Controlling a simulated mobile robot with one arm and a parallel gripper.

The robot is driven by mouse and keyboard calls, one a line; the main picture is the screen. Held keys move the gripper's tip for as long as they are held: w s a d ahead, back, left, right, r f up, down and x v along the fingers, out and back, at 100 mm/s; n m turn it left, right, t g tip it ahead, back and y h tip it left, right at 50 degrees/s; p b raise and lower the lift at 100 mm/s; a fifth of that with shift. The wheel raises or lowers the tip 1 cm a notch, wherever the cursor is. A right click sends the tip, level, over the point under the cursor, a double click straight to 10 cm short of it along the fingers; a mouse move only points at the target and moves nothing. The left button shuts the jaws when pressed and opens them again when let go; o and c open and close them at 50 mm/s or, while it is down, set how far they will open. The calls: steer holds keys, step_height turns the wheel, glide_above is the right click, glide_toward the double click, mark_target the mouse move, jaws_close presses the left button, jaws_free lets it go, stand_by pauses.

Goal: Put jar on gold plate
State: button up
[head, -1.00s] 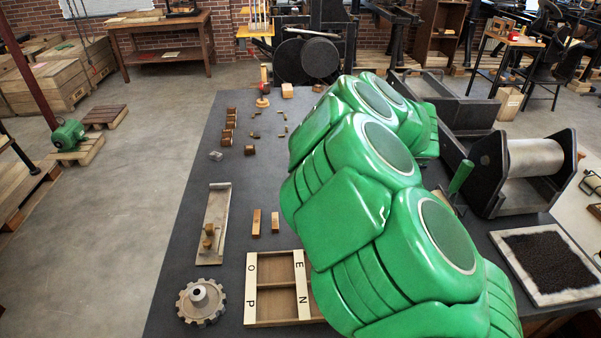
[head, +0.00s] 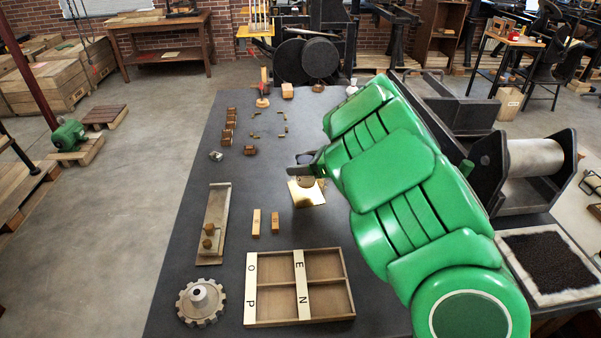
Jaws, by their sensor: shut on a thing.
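The gold plate (head: 309,198) is a small shiny square on the dark table, left of my green arm. My gripper (head: 300,160) is dark and points left, over the far side of the plate. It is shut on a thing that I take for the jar. A small brownish shape (head: 306,182) shows just below the gripper, over the plate. I cannot tell whether it is the jar or a reflection, or whether it touches the plate. My arm and gripper hide much of this spot.
A divided wooden tray (head: 325,314) with letters is at the front. A metal gear (head: 201,303) and a long metal tray (head: 214,225) stand left. Two small wooden blocks (head: 265,223) are left of the plate. A roller press (head: 525,165) is right. Table between is clear.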

steer(key=shift+w+f, duration=0.2)
steer(key=shift+f, duration=1.55)
steer(key=o, duration=1.2)
steer(key=shift+f, duration=0.1)
steer(key=shift+v, duration=6.05)
